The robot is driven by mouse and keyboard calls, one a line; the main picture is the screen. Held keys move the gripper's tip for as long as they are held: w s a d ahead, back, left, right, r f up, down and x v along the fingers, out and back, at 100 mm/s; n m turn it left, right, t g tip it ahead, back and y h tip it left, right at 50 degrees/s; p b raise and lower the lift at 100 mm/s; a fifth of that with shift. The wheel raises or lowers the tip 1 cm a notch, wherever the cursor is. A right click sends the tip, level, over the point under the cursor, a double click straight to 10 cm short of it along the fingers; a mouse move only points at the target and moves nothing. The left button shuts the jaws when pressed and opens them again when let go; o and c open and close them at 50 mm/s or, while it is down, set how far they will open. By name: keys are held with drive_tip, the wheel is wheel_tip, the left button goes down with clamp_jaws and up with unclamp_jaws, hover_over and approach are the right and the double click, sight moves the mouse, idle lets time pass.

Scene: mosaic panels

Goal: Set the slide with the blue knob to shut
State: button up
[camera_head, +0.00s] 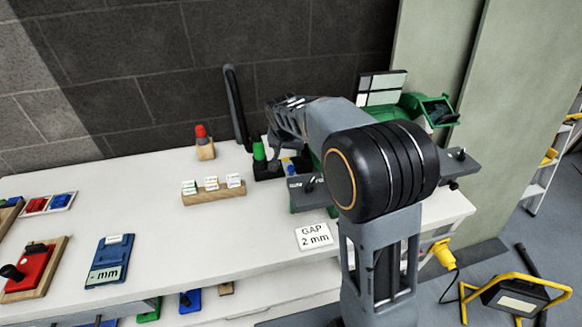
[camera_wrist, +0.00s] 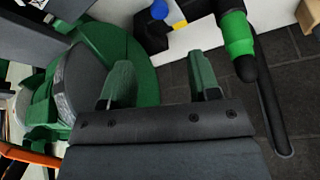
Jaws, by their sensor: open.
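A small blue piece (camera_head: 291,169), which looks like the blue knob, shows with a yellow part beside it, just left of my arm near the back of the bench. In the wrist view the blue piece (camera_wrist: 179,25) is at the top, beyond the fingertips, next to a black part. The slide's position cannot be told. My gripper (camera_wrist: 160,72) is open, with nothing between its two green fingers and apart from the blue piece. In the head view my arm hides the fingers and much of the machine.
A green machine body (camera_wrist: 125,75) lies close left of the fingers. A black handle with a green sleeve (camera_wrist: 238,35) and a long black bar (camera_wrist: 272,110) stand to the right. A "GAP 2 mm" card (camera_head: 314,236) and a wooden block with white labels (camera_head: 213,192) lie on the bench.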

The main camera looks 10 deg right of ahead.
sight(291, 168)
drive_tip(key=x, duration=1.3)
drive_tip(key=shift+w+f+p, duration=0.1)
drive_tip(key=shift+f+p, duration=0.05)
drive_tip(key=shift+p, duration=0.25)
clamp_jaws()
